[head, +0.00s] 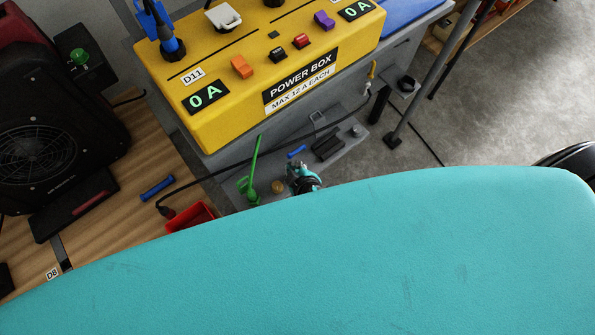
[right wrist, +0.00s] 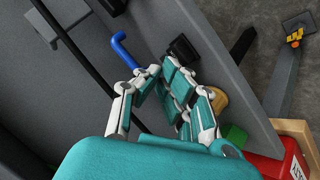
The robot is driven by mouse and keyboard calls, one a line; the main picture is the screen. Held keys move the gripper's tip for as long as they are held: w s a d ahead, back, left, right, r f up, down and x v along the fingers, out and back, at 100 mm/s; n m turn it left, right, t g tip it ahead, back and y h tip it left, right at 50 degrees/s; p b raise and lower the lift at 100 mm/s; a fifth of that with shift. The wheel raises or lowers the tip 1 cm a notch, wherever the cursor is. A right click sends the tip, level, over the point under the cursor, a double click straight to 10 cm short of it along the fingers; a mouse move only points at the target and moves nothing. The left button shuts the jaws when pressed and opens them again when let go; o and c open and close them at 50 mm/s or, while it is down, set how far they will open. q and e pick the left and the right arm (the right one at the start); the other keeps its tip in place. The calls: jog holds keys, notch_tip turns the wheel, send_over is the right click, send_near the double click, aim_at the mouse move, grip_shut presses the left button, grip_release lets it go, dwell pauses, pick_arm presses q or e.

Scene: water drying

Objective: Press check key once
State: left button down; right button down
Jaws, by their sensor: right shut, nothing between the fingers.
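The yellow power box (head: 222,122) stands at the top of the head view. Its face carries a black key (head: 278,54), a red key (head: 301,41), an orange switch (head: 242,67) and a purple switch (head: 324,20). The lettering on the small keys is too small to read, so I cannot tell which is the check key. My right gripper (head: 305,178) is below the box front, apart from the keys and partly hidden by my teal arm. In the right wrist view my right gripper (right wrist: 160,74) is shut and empty. My left gripper is out of view.
On the grey ledge below the box are a blue hooked piece (head: 297,151), a black block (head: 327,147), a brass disc (head: 278,187) and a green tool (head: 254,168). A red tray (head: 190,216) and black blower (head: 62,140) are left. A cable crosses the ledge.

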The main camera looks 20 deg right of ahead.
jog(key=shift+f, duration=0.3)
dwell(0.5)
jog(key=shift+r+p, duration=0.8)
notch_tip(320, 180, up, 5)
jog(key=p, duration=0.5)
jog(key=shift+r, duration=0.1)
dwell(0.6)
